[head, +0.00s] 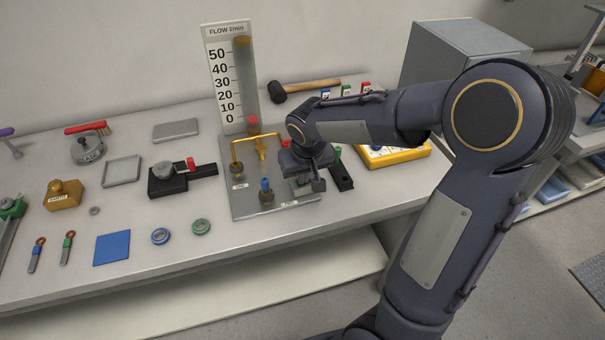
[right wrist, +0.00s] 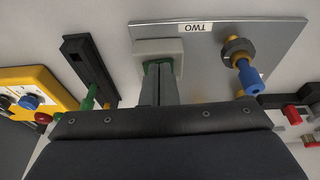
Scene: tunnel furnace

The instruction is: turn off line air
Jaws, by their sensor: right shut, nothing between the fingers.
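No readable label names the line air control. My right gripper (head: 303,184) is shut and empty, pointing down over the panel's right part. In the right wrist view its closed fingers (right wrist: 166,85) are at a pale block with a green part (right wrist: 158,52), near the label "TWO" (right wrist: 195,27); I cannot tell if they touch. The blue-topped fitting (right wrist: 246,75) stands beside them. My left gripper is out of view.
A black bar with a green knob (head: 341,177) and a yellow box (head: 405,154) lie right of the panel. A black fixture with a red knob (head: 182,180) lies left. A mallet (head: 305,88) lies behind.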

